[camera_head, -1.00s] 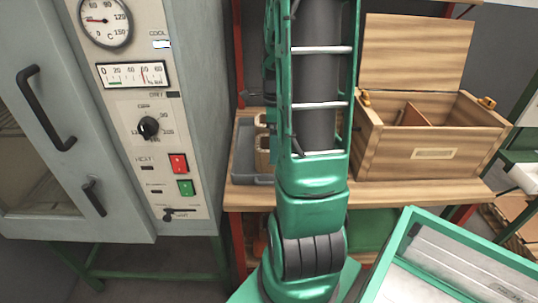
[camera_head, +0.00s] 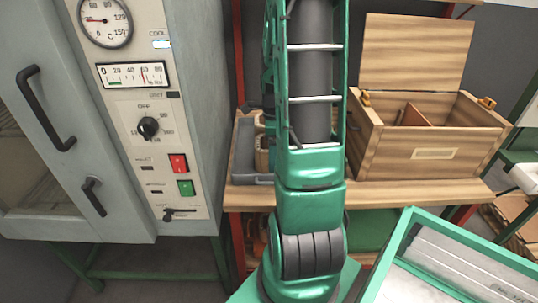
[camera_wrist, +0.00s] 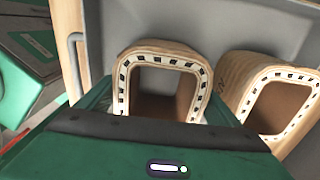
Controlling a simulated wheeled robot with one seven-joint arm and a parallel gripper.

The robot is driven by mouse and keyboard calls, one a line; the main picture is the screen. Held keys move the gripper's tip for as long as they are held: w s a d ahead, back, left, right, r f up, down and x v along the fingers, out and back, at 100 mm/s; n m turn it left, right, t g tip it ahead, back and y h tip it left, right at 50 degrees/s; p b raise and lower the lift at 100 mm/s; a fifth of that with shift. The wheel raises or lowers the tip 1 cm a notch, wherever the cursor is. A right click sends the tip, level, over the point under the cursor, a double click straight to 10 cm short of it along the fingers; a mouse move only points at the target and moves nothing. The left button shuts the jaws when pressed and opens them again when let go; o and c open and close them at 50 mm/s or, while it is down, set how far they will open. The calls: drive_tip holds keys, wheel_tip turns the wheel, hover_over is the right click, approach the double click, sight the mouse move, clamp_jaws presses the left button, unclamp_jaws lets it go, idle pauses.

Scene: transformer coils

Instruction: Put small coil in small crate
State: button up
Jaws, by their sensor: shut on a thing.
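In the wrist view a tan coil (camera_wrist: 162,56) with a rounded rectangular opening and a dark-and-white dashed rim sits between the green fingers of my gripper (camera_wrist: 158,108), which is shut on it. A second similar coil (camera_wrist: 278,95) stands to its right, apart from it. Both are in front of a grey surface. In the head view a grey tray (camera_head: 243,150) lies on the wooden shelf left of my arm, with part of a tan coil (camera_head: 262,152) showing. My arm hides my gripper there. I cannot tell which container is the small crate.
A wooden box (camera_head: 435,155) with a raised lid and inner divider stands on the shelf (camera_head: 330,195) at the right. A grey oven cabinet (camera_head: 150,75) fills the left. A green-framed case (camera_head: 455,265) is at the lower right.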

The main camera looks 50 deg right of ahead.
drive_tip(key=shift+r, duration=0.55)
wheel_tip(320, 180, up, 3)
drive_tip(key=shift+w+f, duration=0.1)
drive_tip(key=s+a+r, duration=0.3)
drive_tip(key=a+r, duration=0.4)
drive_tip(key=a, duration=0.4)
drive_tip(key=shift+s, duration=0.35)
drive_tip(key=shift+a+r, duration=0.1)
